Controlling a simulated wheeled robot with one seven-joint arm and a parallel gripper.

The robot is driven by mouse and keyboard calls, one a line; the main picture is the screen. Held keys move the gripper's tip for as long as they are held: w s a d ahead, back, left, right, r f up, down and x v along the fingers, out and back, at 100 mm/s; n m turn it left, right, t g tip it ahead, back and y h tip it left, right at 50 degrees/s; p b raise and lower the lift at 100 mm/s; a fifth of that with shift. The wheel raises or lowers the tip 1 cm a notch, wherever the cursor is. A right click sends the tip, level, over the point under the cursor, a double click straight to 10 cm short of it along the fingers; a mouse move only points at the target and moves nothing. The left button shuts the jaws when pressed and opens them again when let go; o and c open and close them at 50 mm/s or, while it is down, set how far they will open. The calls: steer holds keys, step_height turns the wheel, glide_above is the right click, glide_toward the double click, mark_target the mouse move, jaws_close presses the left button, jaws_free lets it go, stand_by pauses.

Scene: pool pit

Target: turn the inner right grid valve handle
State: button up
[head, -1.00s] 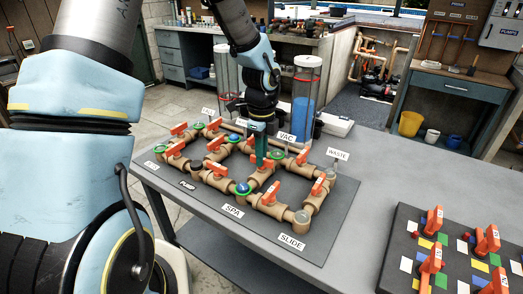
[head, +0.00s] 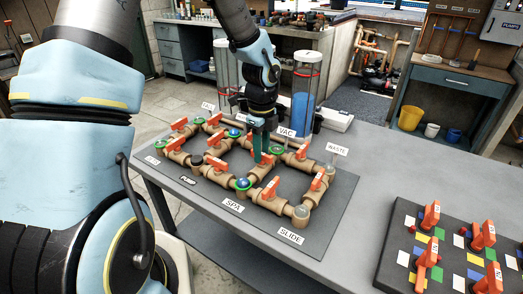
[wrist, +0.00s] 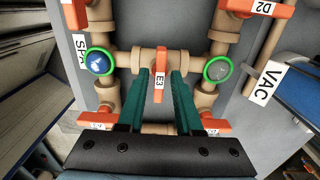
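The inner right handle is an orange lever marked E3 (wrist: 159,75) in the wrist view. It stands across the short tan pipe between the SPA and VAC ports. My gripper (wrist: 160,73) has its two teal fingers one on each side of this lever, with a narrow gap visible on both sides. In the head view my gripper (head: 260,158) points down into the right part of the valve grid (head: 205,167), and its fingers partly hide the lever. The far end of the lever shows beyond the fingertips in the wrist view.
The blue-filled SPA port (wrist: 100,62) and the VAC port (wrist: 218,68) flank the lever. Other orange handles, such as D2 (wrist: 240,8), stand close around. A panel of orange handles (head: 431,252) lies at the right; the grey table between is clear.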

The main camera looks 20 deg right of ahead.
steer(key=shift+o, duration=0.6)
step_height(320, 180, up, 11)
steer(key=b, duration=0.1)
steer(key=shift+b, duration=0.3)
steer(key=shift+a+f, duration=0.1)
